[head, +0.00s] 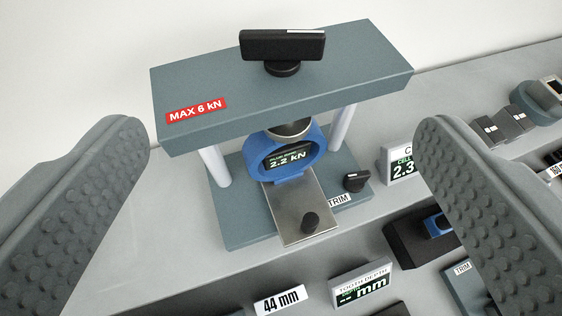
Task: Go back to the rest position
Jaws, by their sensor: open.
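My gripper (285,205) is open, with one studded grey finger at the left edge of the head view and the other at the right. Nothing is between the fingers. Beyond them stands a grey-blue test frame (350,65) with a "MAX 6 kN" label (196,111) and a black handle (283,46) on top. Under its top plate sits a blue round load cell (268,148) whose display reads 2.2 kN. The fingers appear apart from the frame.
A black TRIM knob (356,181) and a display box (399,172) stand to the right of the load cell. A "44 mm" label (279,300) and a mm display (361,284) are in front. Several small devices line the right side. The counter left of the frame looks bare.

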